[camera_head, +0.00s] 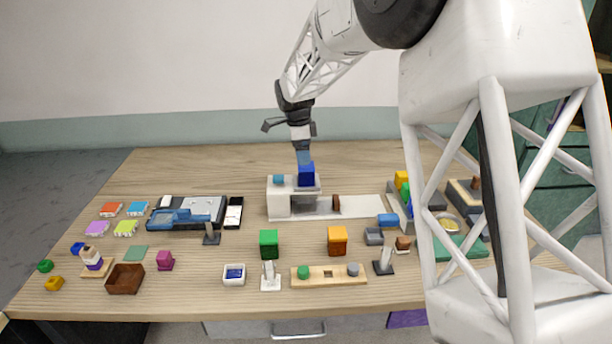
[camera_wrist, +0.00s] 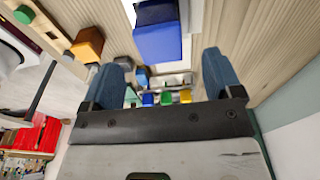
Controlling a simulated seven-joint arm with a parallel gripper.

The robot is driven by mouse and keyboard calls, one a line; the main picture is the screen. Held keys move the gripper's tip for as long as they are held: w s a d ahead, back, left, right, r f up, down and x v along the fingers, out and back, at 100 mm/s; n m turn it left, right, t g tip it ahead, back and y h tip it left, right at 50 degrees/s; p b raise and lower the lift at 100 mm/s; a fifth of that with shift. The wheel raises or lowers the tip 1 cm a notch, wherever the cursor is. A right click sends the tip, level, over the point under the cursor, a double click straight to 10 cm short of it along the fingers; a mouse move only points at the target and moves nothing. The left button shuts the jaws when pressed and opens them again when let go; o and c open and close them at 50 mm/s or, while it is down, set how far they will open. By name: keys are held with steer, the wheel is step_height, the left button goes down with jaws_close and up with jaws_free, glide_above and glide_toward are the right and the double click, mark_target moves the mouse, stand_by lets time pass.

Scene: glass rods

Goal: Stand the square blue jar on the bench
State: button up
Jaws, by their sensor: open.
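The square blue jar (camera_head: 306,174) is at the raised top of a small white stand (camera_head: 278,203), at its right part. In the wrist view the blue jar (camera_wrist: 158,42) shows a bright blue face and a darker side. My gripper (camera_head: 303,157) points down just behind or above the jar in the head view. In the wrist view its two blue fingers (camera_wrist: 165,70) are spread wide, and the jar lies beyond the tips, roughly between their lines, with nothing held. The wooden bench (camera_head: 370,170) lies below. The jar's contact with the stand is partly hidden.
A green jar (camera_head: 268,243) and an orange jar (camera_head: 337,240) stand in front. The bench behind the stand is clear.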

mark_target(307, 172)
steer(key=shift+f, duration=0.15)
steer(key=shift+d+f, duration=0.2)
steer(key=shift+f, duration=0.9)
steer(key=shift+f, duration=0.15)
steer(key=shift+d+f, duration=0.2)
steer(key=shift+f, duration=1.05)
steer(key=shift+d+f, duration=0.2)
steer(key=shift+f, duration=1)
steer(key=c, duration=1.2)
steer(key=shift+r, duration=0.1)
